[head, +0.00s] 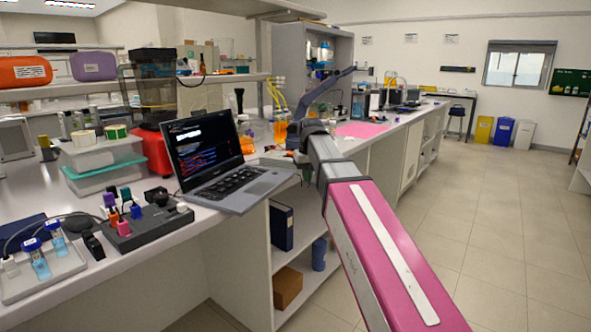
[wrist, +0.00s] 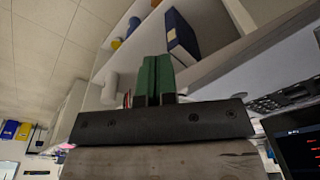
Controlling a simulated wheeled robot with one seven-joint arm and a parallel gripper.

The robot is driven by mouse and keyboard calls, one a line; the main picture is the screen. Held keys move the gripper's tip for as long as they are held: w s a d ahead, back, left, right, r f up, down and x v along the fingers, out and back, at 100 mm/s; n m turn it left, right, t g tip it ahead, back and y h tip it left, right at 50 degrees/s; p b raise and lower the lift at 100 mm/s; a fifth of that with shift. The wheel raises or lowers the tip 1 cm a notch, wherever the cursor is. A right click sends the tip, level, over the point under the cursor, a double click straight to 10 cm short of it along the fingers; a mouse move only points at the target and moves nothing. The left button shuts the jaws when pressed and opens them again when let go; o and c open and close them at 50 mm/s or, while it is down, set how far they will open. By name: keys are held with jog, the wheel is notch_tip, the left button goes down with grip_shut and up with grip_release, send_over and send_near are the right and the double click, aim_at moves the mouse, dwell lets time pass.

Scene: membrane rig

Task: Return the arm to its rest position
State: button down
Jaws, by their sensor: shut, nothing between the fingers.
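My arm (head: 385,240) reaches forward from the bottom right of the head view, with a magenta link nearest. Its far end is beside the bench, just right of the laptop. In the wrist view my gripper (wrist: 157,66) shows two green fingers side by side, shut with nothing held. The wrist picture looks upside down, with the floor at the top left. In the head view I cannot clearly make out the fingers.
The open laptop (head: 215,160) is close to the arm's far end. Shelves under the bench hold a blue binder (head: 281,226), also in the wrist view (wrist: 181,38), and a brown box (head: 288,287). The tiled floor (head: 500,210) at right is clear.

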jog(key=s+d+f+m, duration=0.1)
jog(key=s+d+f, duration=0.4)
jog(key=f, duration=0.7)
jog(key=s+d+f+m+g, duration=0.1)
jog(key=s+d+f, duration=0.4)
jog(key=f, duration=0.7)
jog(key=s+d+f+m, duration=0.1)
jog(key=s+d+f, duration=0.4)
jog(key=s+f, duration=0.3)
notch_tip(320, 180, down, 4)
jog(key=shift+r, duration=0.1)
